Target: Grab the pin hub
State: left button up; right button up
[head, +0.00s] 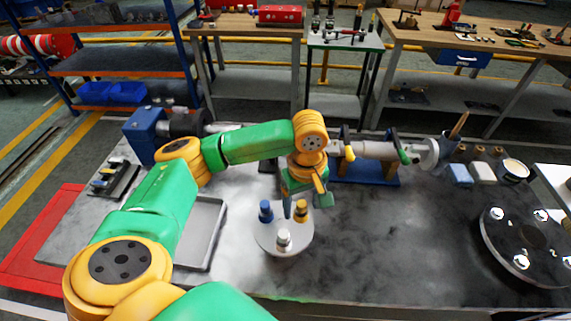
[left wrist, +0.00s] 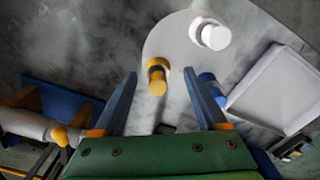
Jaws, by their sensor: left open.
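A light grey round plate (head: 271,241) lies on the dark bench and bears three upright capped pegs: blue (head: 265,211), yellow (head: 301,211) and white (head: 284,238). I cannot tell for sure whether the pin hub is this whole piece or one peg. My left gripper (head: 306,204) hangs over the plate's far side, pointing down. In the left wrist view its fingers (left wrist: 161,75) are apart and empty, with the yellow peg (left wrist: 157,78) seen between them. The blue peg (left wrist: 212,88) shows beside the right-hand finger, and the white peg (left wrist: 213,36) lies farther off. My right gripper is not in view.
A grey tray (head: 218,232) lies left of the plate. A pump assembly on a blue stand (head: 365,172) is behind the gripper to the right. A dark round disc (head: 528,246) sits at the right. The bench between plate and disc is clear.

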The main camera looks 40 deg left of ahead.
aim_at(300, 227)
pick_arm(q)
notch_tip(300, 227, down, 2)
jog(key=shift+s+f, duration=0.15)
jog(key=shift+f, duration=0.1)
jog(key=shift+w+f, duration=0.25)
jog(key=shift+w, duration=0.15)
jog(key=shift+s+r, duration=0.1)
jog(key=shift+s, duration=0.05)
grip_shut()
dwell(0.7)
